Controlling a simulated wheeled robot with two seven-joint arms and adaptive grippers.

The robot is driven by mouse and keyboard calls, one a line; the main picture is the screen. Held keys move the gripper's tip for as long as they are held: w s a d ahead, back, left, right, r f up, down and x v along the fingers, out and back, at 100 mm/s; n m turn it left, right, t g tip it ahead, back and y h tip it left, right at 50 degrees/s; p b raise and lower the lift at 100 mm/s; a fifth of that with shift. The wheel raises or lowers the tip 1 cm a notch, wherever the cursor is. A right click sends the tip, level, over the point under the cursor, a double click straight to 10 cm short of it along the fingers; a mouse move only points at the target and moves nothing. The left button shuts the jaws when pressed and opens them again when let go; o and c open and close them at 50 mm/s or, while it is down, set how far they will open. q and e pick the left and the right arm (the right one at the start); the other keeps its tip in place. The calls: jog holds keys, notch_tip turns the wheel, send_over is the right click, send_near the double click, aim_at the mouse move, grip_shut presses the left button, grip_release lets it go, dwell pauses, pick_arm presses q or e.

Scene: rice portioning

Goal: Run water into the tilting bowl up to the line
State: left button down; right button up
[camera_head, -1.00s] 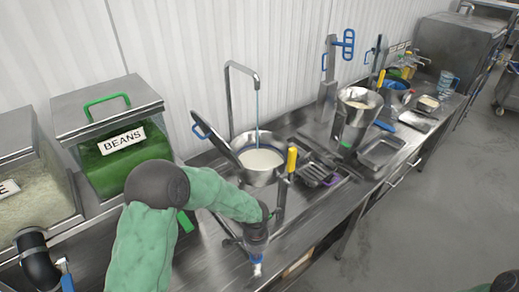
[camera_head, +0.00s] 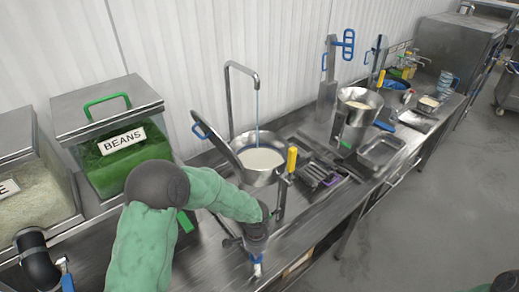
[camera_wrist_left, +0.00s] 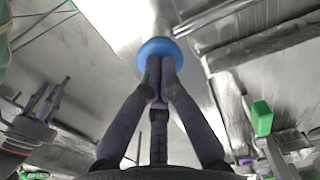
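The tilting bowl (camera_head: 258,178) stands upright under the tall bent tap (camera_head: 229,100), with a thin stream of water (camera_head: 257,118) falling into it. Whitish, cloudy contents (camera_head: 262,158) show inside, below the rim; a bluish band shows on the inner wall, but I cannot tell the exact level against a line. The bowl's lid (camera_head: 216,137) is swung up at the left and a yellow handle (camera_head: 292,159) stands at its right. My left gripper (camera_head: 257,258) is low at the counter front. In the left wrist view its fingertips (camera_wrist_left: 160,75) are together, against a blue knob (camera_wrist_left: 159,49).
A bin of beans (camera_head: 120,160) and a pale-grain bin (camera_head: 32,190) stand at the left. Right of the bowl are a dark rack (camera_head: 318,172), a metal container (camera_head: 357,108) and a shallow tray (camera_head: 381,152).

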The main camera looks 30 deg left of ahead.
pick_arm(q)
jog(key=shift+r, duration=0.3)
dwell(4.4)
notch_tip(320, 180, up, 5)
jog(key=p, duration=0.4)
jog(key=shift+r, duration=0.1)
dwell(0.7)
